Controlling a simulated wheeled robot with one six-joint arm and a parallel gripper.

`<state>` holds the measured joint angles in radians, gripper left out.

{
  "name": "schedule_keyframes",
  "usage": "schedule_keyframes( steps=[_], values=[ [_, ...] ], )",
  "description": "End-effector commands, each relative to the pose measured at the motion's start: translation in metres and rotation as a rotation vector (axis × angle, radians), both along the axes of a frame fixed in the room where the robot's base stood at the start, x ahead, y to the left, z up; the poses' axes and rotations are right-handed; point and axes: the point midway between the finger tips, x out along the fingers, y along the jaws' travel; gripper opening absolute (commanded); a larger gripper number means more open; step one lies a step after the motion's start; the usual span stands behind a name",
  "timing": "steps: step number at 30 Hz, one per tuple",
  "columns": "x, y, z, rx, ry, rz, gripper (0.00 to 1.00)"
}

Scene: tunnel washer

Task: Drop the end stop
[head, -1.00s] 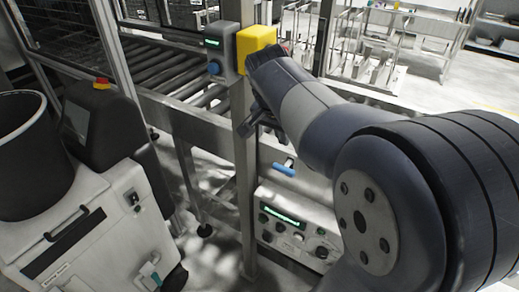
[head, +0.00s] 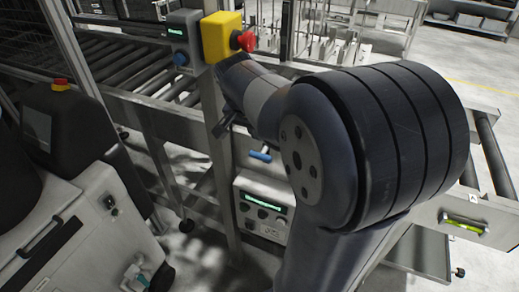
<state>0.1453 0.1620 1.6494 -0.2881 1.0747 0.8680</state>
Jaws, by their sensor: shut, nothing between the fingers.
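I cannot identify the end stop for sure. A blue-handled lever (head: 260,155) sticks out of the conveyor frame's side, below the roller conveyor (head: 135,68). My gripper (head: 222,128) is shut and empty. It points down near the upright post, above and left of the blue lever in the picture, apart from it. My arm hides part of the conveyor behind it.
A control panel (head: 263,208) is below the lever. A white machine (head: 75,215) stands at left.

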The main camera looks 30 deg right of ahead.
Motion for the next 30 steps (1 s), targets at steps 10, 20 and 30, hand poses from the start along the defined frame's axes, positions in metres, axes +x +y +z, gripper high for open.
schedule_keyframes(
  steps=[10, 20, 30],
  values=[
    [0.013, -0.017, -0.066, 0.001, 0.004, -0.001, 0.0],
    [0.016, -0.02, -0.086, 0.001, -0.001, -0.001, 0.0],
    [0.016, -0.02, -0.087, 0.0, 0.0, 0.0, 0.0]
  ],
)
